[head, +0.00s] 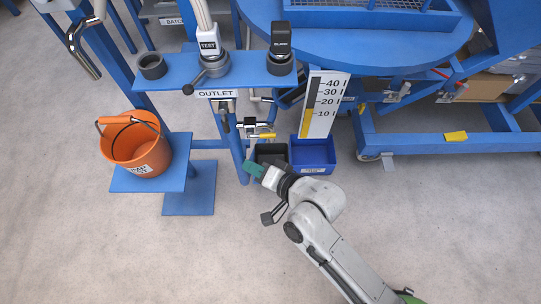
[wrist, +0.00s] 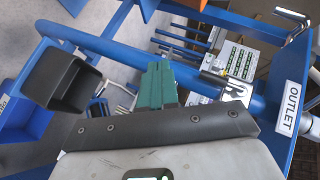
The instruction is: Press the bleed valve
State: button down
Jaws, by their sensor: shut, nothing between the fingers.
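No part is readably labelled as the bleed valve. Under the shelf marked OUTLET (head: 217,93), small metal valve fittings with a yellow handle (head: 264,135) show in the head view. A metal fitting (wrist: 237,90) also shows in the wrist view, right of my fingers and partly behind my gripper's dark bracket; I cannot tell whether it is the same part. My gripper (head: 253,168) has green fingers, shut and empty, below the yellow handle in the head view and apart from it as far as I can see. In the wrist view the fingers (wrist: 156,80) point up the picture.
A black bin (head: 271,147) and a blue bin (head: 322,156) sit just beyond my gripper. An orange bucket (head: 133,148) stands on a blue platform at left. A level scale (head: 322,105) and blue frame posts stand close by.

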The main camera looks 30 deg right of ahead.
jog(key=w+a+f+m+t+h+b, duration=0.1)
jog(key=w+a+f+m+t+b, duration=0.25)
jog(key=m+t+b, duration=0.5)
jog(key=s+d+f+m+h+b, duration=0.3)
jog(key=f+m+h+b, duration=0.2)
jog(key=m+h, duration=0.3)
jog(key=s+d+f+m+h+b, duration=0.3)
jog(key=m+h, duration=0.5)
jog(key=m, duration=0.8)
jog(key=shift+s+d+f+b, duration=0.3)
jog(key=shift+s+f+b, duration=0.3)
jog(key=shift+f+b, duration=0.4)
jog(key=shift+r+t, duration=0.1)
jog(key=shift+t, duration=0.15)
send_near(263, 136)
jog(key=shift+w+d+r, duration=0.7)
jog(key=shift+w+d, duration=1.6)
jog(key=shift+d, duration=0.15)
